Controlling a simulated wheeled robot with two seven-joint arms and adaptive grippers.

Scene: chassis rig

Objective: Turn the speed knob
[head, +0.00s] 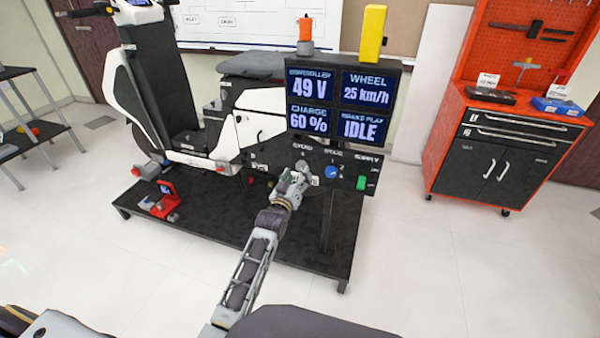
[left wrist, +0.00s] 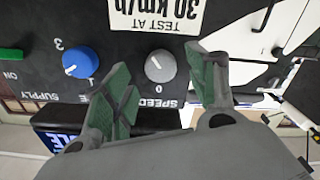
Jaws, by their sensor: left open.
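The grey speed knob (left wrist: 159,66) is on the black panel, beside the upside-down SPEED label in the left wrist view. Its white mark points toward the lower right there, near the 0. My left gripper (left wrist: 157,62) is open, with one green-padded finger on each side of the knob in that picture; I cannot tell whether they touch it. The wheel screen (head: 367,88) reads 25 km/h. My right gripper is not in view.
A blue knob (head: 331,172) and a green supply switch (head: 361,183) are to the right on the panel. A white sign (left wrist: 155,12) reads TEST AT 30 km/h. The scooter (head: 150,80) stands behind on the black platform (head: 230,245). An orange tool cabinet (head: 450,135) is far right.

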